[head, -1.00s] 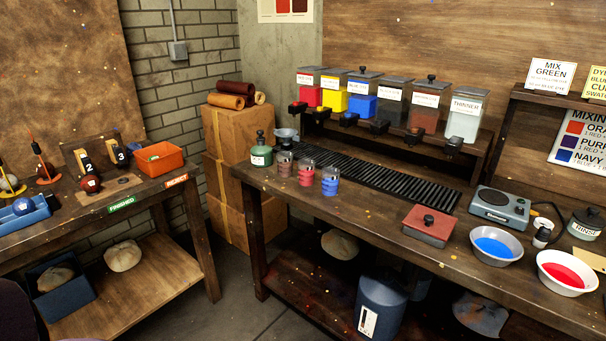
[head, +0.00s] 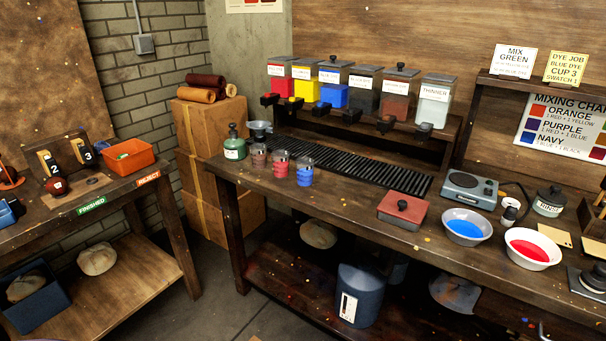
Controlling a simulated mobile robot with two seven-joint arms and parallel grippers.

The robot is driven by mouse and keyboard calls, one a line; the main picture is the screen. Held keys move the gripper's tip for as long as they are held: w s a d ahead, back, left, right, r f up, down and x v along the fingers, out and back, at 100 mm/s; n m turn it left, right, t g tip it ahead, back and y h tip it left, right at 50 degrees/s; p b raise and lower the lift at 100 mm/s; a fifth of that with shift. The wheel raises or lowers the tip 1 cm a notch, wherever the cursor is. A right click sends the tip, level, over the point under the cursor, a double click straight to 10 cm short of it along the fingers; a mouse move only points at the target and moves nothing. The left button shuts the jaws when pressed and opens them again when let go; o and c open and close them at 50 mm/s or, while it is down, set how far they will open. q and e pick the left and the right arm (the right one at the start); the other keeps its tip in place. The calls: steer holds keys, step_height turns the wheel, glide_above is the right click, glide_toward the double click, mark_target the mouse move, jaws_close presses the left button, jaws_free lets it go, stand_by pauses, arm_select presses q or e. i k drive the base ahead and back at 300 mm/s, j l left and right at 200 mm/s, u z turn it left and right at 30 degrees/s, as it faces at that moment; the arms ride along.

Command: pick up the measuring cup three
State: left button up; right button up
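Three small clear measuring cups stand in a row on the left part of the right-hand workbench. The left cup (head: 259,156) looks brownish, the middle cup (head: 281,164) holds red, and the right cup (head: 305,171) holds blue. They stand upright and close together. I cannot read any number on them, so I cannot tell which is cup three. A yellow-green card (head: 566,68) at the upper right reads "DYE JOB BLUE DYE CUP 3 SWATCH 1". I cannot make out either of my grippers.
A green bottle (head: 234,143) and a small funnel (head: 259,131) stand left of and behind the cups. A black slatted rack (head: 350,166) lies behind them, below the dye dispensers (head: 333,88). A red box (head: 403,210) and blue bowl (head: 466,227) stand farther right.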

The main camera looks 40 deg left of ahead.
mark_target(305, 172)
steer(key=u, duration=1.4)
